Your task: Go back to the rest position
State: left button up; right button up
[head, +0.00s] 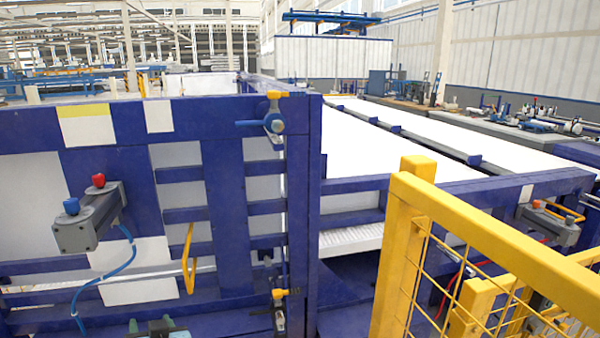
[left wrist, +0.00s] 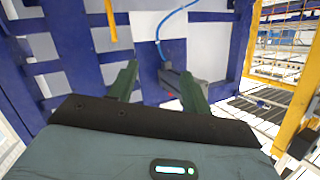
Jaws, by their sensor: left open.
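My left gripper (head: 150,328) shows only at the bottom edge of the head view, left of centre, in front of the blue frame. In the left wrist view, my left gripper (left wrist: 158,88) has its two dark green fingers well apart with nothing held between them. Beyond the fingers are the blue frame and a grey control box with a blue cable. My right gripper is in neither view. No pipe can be made out in either gripper.
A blue steel frame (head: 228,205) with white panels stands close ahead. A grey control box (head: 88,218) with red and blue knobs is on it. A yellow mesh fence (head: 487,238) stands at right. White-topped conveyors (head: 440,140) run behind it.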

pick_arm(q)
jog(key=s+d+f+m+g+h+p, duration=0.1)
jog(key=s+d+f+m+h, duration=0.15)
jog(key=s+f, duration=0.55)
jog(key=s+d+f+m+h+p, duration=0.1)
jog(key=s+d+f+m+h, duration=0.1)
jog(key=s+f+h, duration=0.4)
jog(key=s+d+f+p, duration=0.1)
jog(key=s+f, duration=0.1)
jog(key=s, duration=0.6)
jog(key=s+d+f+m+g+h, duration=0.1)
jog(key=s+d+f, duration=0.1)
jog(key=s, duration=0.7)
jog(key=s+d+f+g+h+p, duration=0.1)
jog(key=s+d+f, duration=0.1)
jog(key=s, duration=0.6)
jog(key=shift+s+d+f+p, duration=0.25)
jog(key=shift+s+f+p, duration=0.1)
jog(key=shift+f, duration=0.2)
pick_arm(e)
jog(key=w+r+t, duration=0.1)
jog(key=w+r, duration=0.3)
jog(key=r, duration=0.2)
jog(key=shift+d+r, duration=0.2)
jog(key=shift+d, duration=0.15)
pick_arm(q)
jog(key=shift+h, duration=0.25)
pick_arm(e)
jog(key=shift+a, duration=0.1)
